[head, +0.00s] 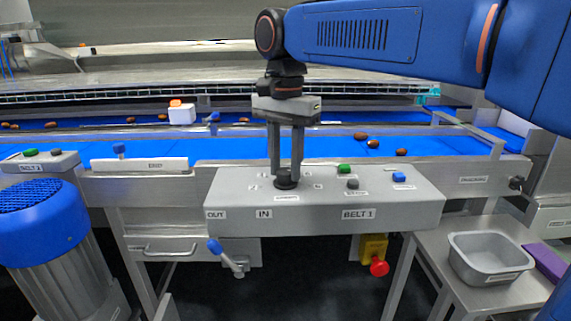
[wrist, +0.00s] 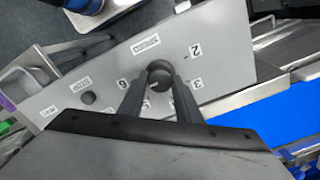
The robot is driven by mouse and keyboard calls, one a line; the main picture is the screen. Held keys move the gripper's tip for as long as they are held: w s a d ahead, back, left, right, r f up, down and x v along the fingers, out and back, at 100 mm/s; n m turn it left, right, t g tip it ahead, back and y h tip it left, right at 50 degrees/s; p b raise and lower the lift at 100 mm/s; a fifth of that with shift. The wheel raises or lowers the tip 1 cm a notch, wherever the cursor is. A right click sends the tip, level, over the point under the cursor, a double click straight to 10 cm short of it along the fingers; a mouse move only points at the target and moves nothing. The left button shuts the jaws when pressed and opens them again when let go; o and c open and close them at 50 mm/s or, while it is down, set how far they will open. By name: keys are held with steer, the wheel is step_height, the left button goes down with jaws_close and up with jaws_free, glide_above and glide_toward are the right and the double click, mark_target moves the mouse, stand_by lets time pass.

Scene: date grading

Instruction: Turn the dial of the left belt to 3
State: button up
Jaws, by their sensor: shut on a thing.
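The grey control box labelled BELT 1 (head: 400,212) stands in front of the blue belt, at the middle of the head view. Its round black dial (head: 286,183) sits on the top face, and the dial also shows in the wrist view (wrist: 159,77). My gripper (head: 285,172) points straight down and is shut on the dial, one finger on each side. In the wrist view a 2 and a 3 are printed right of the dial and a 6 left of it; my fingers hide other marks. I cannot tell which number the dial points to.
A green button (head: 344,168), a grey button (head: 352,184) and a blue button (head: 399,177) sit right of the dial. Another box labelled BELT 2 (head: 62,165) is at the far left. A blue-handled lever (head: 216,247) and red knob (head: 379,266) are below.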

steer(key=n, duration=0.4)
steer(key=shift+n, duration=0.3)
steer(key=n, duration=0.3)
steer(key=shift+n, duration=0.4)
steer(key=n, duration=1.3)
steer(key=shift+n, duration=0.3)
steer(key=n, duration=0.5)
steer(key=shift+n, duration=0.3)
steer(key=o, duration=1.1)
steer(key=shift+c, duration=0.2)
